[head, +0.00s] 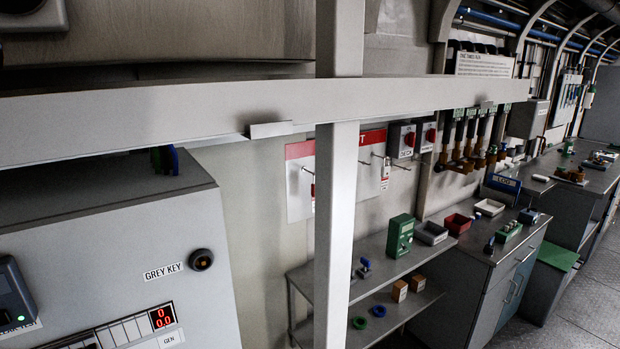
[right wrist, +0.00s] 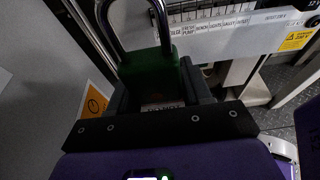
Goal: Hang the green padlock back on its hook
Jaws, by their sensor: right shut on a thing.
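The green padlock (right wrist: 150,72) is in the right wrist view, with its dark metal shackle pointing up and out of the top of the picture. My right gripper (right wrist: 157,92) is shut on its body, one dark finger on each side. In the head view, a white board with a red top strip (head: 300,150) carries several thin hooks (head: 401,167). A tag hangs on the board (head: 385,172). A white post hides the board's middle. Neither gripper can be made out in the head view, and my left gripper is in neither view.
A white beam (head: 230,108) and post (head: 336,220) cross in front of the wall. A grey cabinet (head: 115,225) stands at left. A shelf (head: 385,268) holds a green meter (head: 400,236) and trays. The right wrist view shows a labelled panel (right wrist: 235,32) beyond the padlock.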

